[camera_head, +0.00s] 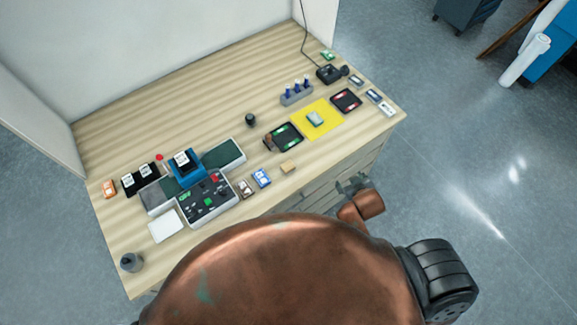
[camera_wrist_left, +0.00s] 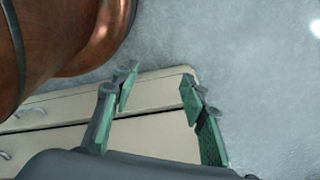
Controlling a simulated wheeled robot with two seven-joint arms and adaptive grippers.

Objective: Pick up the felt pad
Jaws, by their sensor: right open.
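The wooden table (camera_head: 215,105) also holds a yellow mat (camera_head: 328,128) with a pale green item on it, a green-and-black tray (camera_head: 284,137), a blue device (camera_head: 187,172), a white square (camera_head: 166,226) and a grey cup (camera_head: 132,262). The back left surface is clear.

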